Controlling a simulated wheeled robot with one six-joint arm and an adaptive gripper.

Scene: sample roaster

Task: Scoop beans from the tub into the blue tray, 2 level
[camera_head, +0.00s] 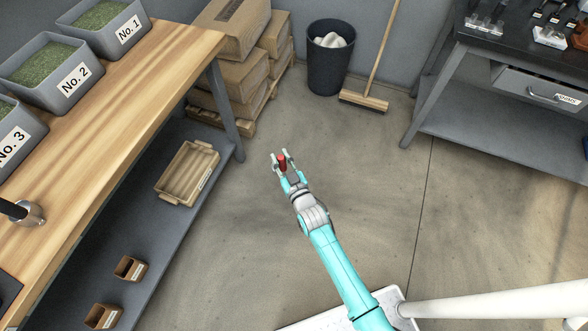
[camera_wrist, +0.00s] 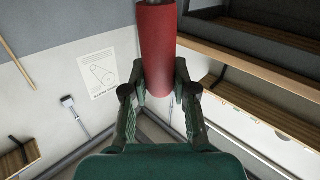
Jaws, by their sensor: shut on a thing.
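My gripper (camera_head: 281,160) is shut on a red cylinder (camera_wrist: 157,50), which looks like a handle; it also shows in the head view (camera_head: 282,162). A bit of grey metal shows at its top edge in the wrist view, and the rest is out of frame. My gripper is over open floor, right of the wooden bench. Grey tubs of green beans stand on the bench: No. 1 (camera_head: 128,29), No. 2 (camera_head: 75,79) and No. 3 (camera_head: 14,142), cut by the edge. A metal cup with a black handle (camera_head: 32,214) lies on the bench. I see no clear blue tray.
A wooden crate (camera_head: 171,197) and two small brown boxes (camera_head: 130,268) (camera_head: 102,316) sit on the lower shelf (camera_head: 135,215). Cardboard boxes (camera_head: 240,72), a bin (camera_head: 327,70) and a broom (camera_head: 364,101) stand at the back. A dark table (camera_head: 520,58) is right. The middle floor is clear.

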